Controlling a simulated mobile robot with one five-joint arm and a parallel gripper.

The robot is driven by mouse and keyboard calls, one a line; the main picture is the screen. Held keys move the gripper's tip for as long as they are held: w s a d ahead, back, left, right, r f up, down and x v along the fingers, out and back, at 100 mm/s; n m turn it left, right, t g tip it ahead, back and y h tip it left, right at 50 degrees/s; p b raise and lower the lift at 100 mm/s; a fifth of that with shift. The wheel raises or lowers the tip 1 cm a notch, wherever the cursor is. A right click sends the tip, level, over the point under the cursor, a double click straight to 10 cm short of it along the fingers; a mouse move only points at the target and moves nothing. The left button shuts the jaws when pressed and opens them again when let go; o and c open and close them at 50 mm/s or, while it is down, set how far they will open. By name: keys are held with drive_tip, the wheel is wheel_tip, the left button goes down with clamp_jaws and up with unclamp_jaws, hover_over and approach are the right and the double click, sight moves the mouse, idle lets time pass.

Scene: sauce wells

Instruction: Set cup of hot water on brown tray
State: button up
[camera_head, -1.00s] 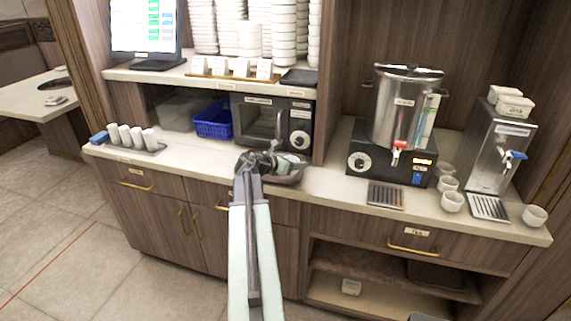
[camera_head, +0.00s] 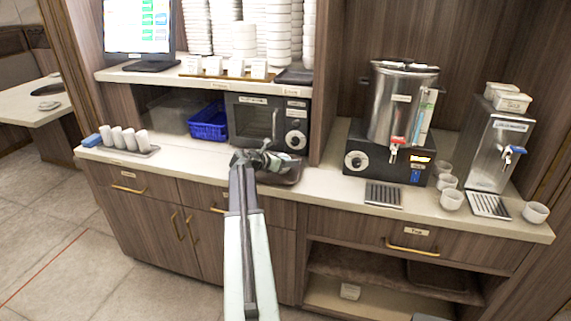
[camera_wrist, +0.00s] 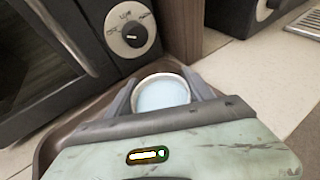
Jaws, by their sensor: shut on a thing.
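A white cup (camera_wrist: 163,92) with pale, clear water shows from above in the wrist view. My gripper (camera_wrist: 162,98) is shut on it, one finger on each side. The brown tray (camera_wrist: 48,148) lies on the counter in front of the microwave, and the cup is over it. Whether the cup touches the tray I cannot tell. In the head view my gripper (camera_head: 262,160) is over the tray (camera_head: 294,174), whose right part shows. The arm hides the rest of the tray, and I cannot make out the cup there.
A microwave (camera_head: 268,125) stands right behind the tray. A partition post (camera_head: 322,100) is to the right. Further right are a steel water boiler (camera_head: 398,105), a drip grate (camera_head: 383,194), and several white cups (camera_head: 451,200). A rack of white cups (camera_head: 125,142) stands at the left.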

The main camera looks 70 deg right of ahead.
drive_tip(key=shift+f, duration=0.1)
drive_tip(key=o, duration=1.6)
drive_tip(key=shift+w+a+r, duration=0.1)
drive_tip(key=shift+a+r, duration=0.15)
drive_tip(key=shift+r, duration=0.1)
drive_tip(key=p+v, duration=0.4)
drive_tip(key=v, duration=0.7)
drive_tip(key=shift+w+a+p, duration=0.1)
drive_tip(key=shift+a+p, duration=0.05)
drive_tip(key=shift+p, duration=0.2)
drive_tip(key=shift+f, duration=0.1)
